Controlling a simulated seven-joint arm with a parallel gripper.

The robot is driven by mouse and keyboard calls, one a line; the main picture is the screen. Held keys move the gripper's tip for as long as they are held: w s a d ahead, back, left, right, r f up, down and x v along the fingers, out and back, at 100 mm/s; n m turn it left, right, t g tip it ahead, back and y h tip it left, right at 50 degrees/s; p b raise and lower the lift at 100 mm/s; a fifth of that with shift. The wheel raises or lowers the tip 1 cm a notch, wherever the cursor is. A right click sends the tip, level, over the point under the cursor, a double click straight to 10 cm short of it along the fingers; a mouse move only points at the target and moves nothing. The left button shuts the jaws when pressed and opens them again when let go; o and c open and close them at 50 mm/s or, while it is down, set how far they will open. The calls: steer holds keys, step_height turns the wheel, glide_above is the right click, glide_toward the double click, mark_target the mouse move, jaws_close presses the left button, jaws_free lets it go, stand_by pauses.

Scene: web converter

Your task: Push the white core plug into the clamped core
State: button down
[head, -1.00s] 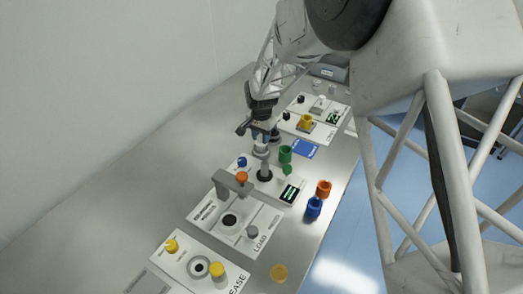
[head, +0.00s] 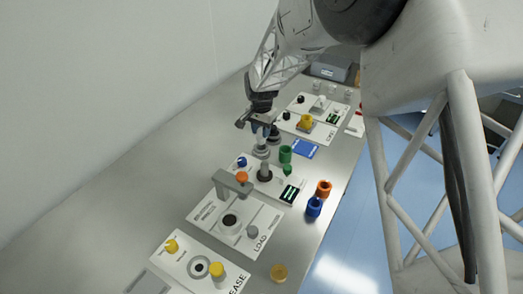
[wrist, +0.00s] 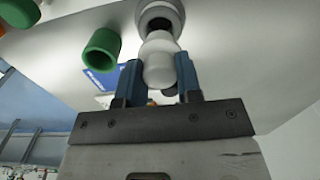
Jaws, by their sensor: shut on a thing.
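My gripper (wrist: 158,82) is shut on the white core plug (wrist: 159,48), whose rounded end shows between its blue fingers. In the head view my gripper (head: 264,133) points down, with a pale round piece (head: 261,152) just below it. In the wrist view a pale ring with a dark centre (wrist: 160,13) lies just beyond the plug. I cannot tell whether this ring is the clamped core, or whether the plug touches it.
A green cup (head: 285,154) and a green knob (head: 287,170) stand to the right. A blue card (head: 304,149) lies behind. Orange (head: 323,188) and blue (head: 314,207) cups stand near the right edge. A grey bracket (head: 232,183) stands in front. The table's left side is clear.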

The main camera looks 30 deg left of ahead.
steer(key=shift+r, duration=1.95)
steer(key=w+d+r, duration=0.1)
steer(key=w+d, duration=0.3)
steer(key=w, duration=0.7)
steer(key=w+d+r, duration=0.2)
steer(key=w+d, duration=0.2)
steer(key=w, duration=0.7)
steer(key=shift+w+d+r, duration=0.25)
steer(key=shift+f, duration=0.15)
steer(key=shift+f, duration=2.6)
